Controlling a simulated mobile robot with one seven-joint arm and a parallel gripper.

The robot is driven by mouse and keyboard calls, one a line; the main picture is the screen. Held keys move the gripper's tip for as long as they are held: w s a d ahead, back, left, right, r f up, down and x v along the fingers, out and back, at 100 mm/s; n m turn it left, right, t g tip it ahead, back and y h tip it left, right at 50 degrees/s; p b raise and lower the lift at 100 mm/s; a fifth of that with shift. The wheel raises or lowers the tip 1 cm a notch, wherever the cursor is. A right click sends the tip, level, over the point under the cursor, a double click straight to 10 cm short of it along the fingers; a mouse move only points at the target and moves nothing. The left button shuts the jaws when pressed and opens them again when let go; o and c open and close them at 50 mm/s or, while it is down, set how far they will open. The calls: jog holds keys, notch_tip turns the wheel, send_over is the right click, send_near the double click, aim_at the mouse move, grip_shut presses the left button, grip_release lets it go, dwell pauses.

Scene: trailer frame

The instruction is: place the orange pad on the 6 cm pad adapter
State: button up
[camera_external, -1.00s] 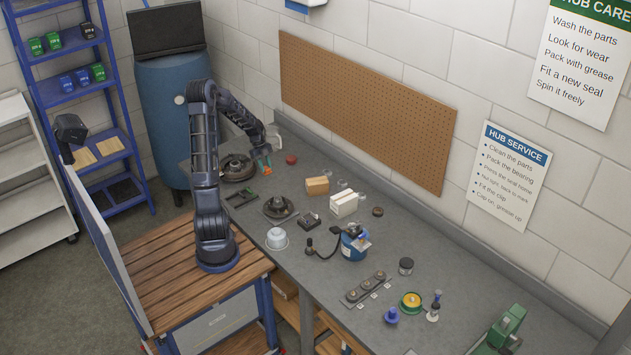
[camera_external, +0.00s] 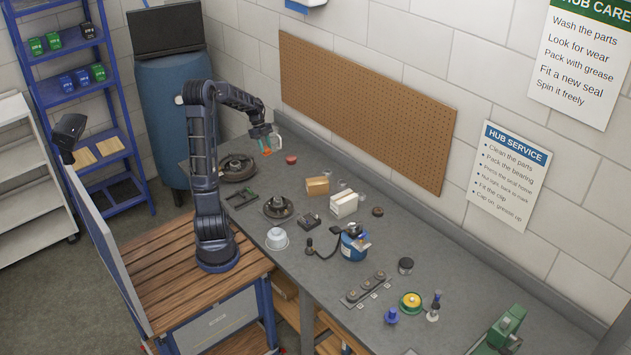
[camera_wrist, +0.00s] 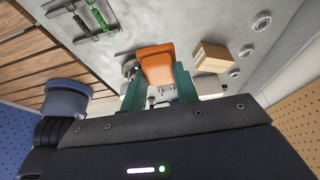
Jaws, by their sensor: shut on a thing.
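My gripper (camera_external: 267,149) is above the far left part of the grey bench in the external view. In the wrist view its two teal fingers (camera_wrist: 158,88) are shut on the orange pad (camera_wrist: 157,62), a block with a rounded front edge. The pad is held clear of the bench; in the external view it is only a small orange patch. A dark strip (camera_external: 354,297) with three round knobs and white labels lies near the bench's front edge. I cannot read the labels or tell which piece is the 6 cm pad adapter.
A brake drum (camera_external: 238,168) stands below my gripper, with a red disc (camera_external: 291,160) beside it. A hub (camera_external: 279,207), a cardboard box (camera_external: 317,185), a white box (camera_external: 344,204) and a blue canister (camera_external: 353,246) stand farther right. A pegboard (camera_external: 365,105) backs the bench.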

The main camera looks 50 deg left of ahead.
jog(key=w+d+r, duration=0.1)
jog(key=w+d, duration=1.4)
jog(key=d, duration=0.4)
jog(key=w+d+r, duration=0.1)
jog(key=w+d, duration=0.2)
jog(key=d, duration=0.8)
jog(key=w+d+r, duration=0.1)
jog(key=w+d, duration=0.2)
jog(key=d, duration=0.8)
notch_tip(320, 180, up, 3)
send_over(409, 264)
jog(key=a, duration=0.2)
notch_tip(409, 264, down, 20)
jog(key=shift+r, duration=0.1)
